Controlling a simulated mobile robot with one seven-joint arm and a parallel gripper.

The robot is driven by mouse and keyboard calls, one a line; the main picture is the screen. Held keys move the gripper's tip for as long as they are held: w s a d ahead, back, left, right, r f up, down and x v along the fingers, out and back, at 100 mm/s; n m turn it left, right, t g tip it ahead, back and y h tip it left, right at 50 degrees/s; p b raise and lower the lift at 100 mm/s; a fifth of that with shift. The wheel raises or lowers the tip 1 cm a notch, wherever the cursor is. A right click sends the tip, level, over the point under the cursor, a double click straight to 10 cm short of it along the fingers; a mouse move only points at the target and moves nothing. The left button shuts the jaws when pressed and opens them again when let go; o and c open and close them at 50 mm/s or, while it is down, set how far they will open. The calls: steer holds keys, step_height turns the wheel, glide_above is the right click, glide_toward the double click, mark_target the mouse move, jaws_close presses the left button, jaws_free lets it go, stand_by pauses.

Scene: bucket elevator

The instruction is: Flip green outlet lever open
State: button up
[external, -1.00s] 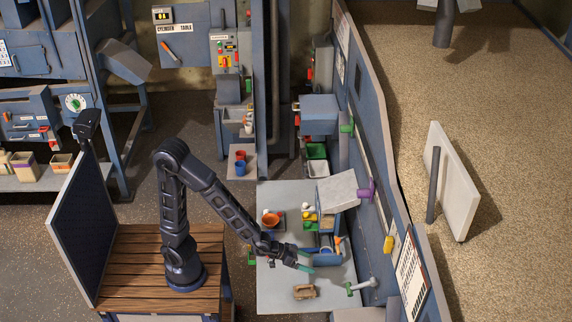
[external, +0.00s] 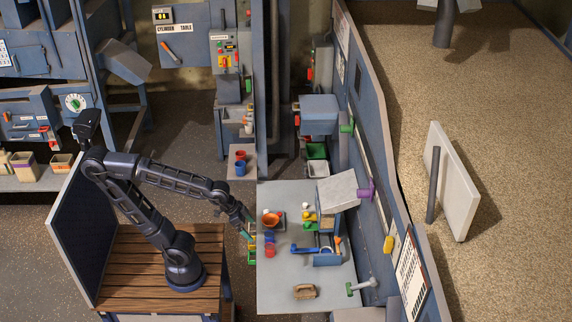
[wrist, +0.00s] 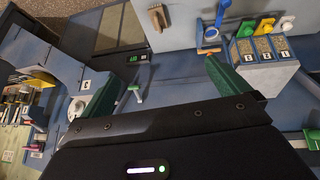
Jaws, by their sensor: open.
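A lever with a green end (external: 358,287) and a pale shaft sits at the front right of the grey table, by the blue wall. A green-ended lever (wrist: 135,90) also shows in the wrist view, between my fingers but well beyond them. A second green handle (external: 347,128) is higher on the wall. Another green handle (wrist: 312,138) is at the right edge of the wrist view. I cannot tell which one is the outlet lever. My gripper (external: 249,222) is open and empty above the table's left edge, apart from both levers.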

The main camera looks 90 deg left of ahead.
steer(key=s+a+r+g+y, duration=0.1)
steer(key=s+a, duration=0.2)
steer(key=s, duration=0.5)
steer(key=shift+s+g, duration=0.3)
steer(key=shift+s, duration=0.1)
